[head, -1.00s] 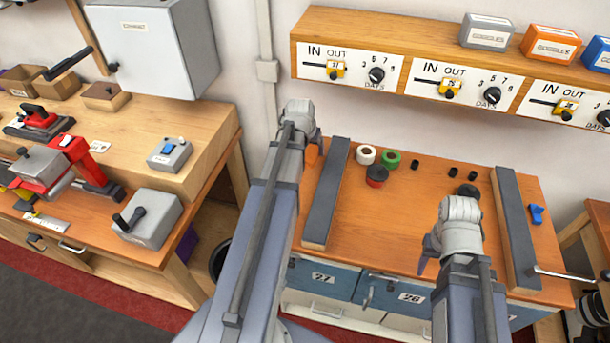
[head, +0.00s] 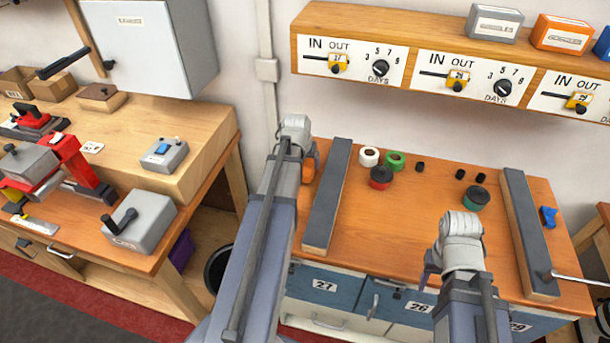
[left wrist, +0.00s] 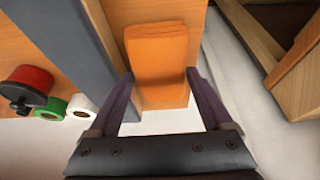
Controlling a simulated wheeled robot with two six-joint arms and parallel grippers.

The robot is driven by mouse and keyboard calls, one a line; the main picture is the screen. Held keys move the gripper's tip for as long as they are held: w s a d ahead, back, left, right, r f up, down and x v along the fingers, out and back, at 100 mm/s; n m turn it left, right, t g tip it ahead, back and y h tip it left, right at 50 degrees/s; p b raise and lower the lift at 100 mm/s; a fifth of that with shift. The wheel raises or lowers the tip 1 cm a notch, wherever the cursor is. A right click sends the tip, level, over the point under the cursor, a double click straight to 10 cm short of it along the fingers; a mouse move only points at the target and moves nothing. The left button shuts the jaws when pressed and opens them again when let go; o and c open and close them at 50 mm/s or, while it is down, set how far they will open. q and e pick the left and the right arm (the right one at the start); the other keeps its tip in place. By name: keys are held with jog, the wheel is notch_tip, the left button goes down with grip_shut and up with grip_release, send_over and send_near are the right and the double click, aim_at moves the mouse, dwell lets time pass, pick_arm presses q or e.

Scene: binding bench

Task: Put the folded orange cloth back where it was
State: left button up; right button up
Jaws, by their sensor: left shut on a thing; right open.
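The folded orange cloth (left wrist: 158,50) lies between the two dark fingers of my left gripper (left wrist: 160,76) in the left wrist view. The gripper is shut on it, over the narrow strip of bench top outside the left grey rail. In the head view only a little of the cloth (head: 309,168) shows beside my left wrist, and the fingers there are mostly hidden. I cannot tell whether the cloth touches the bench. My right gripper (head: 430,264) is open, near the front edge of the bench, its fingers partly hidden by the wrist.
Two dark grey rails (head: 329,200) (head: 530,235) stand on the orange bench (head: 410,225). Between them at the back are white and green rolls (head: 396,160), a red tin (head: 381,177) and a teal tin (head: 476,198). The bench middle is clear.

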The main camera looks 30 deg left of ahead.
aim_at(304, 167)
pick_arm(q)
jog(key=shift+f, duration=0.1)
notch_tip(304, 167, down, 4)
jog(key=b, duration=0.3)
jog(key=shift+r+b, duration=0.25)
jog(key=shift+b, duration=0.1)
jog(key=shift+f, duration=0.15)
jog(key=o, duration=1)
jog(key=p+v, duration=1.1)
jog(key=v, duration=0.1)
jog(key=shift+s+r, duration=0.1)
jog(key=shift+r, duration=0.15)
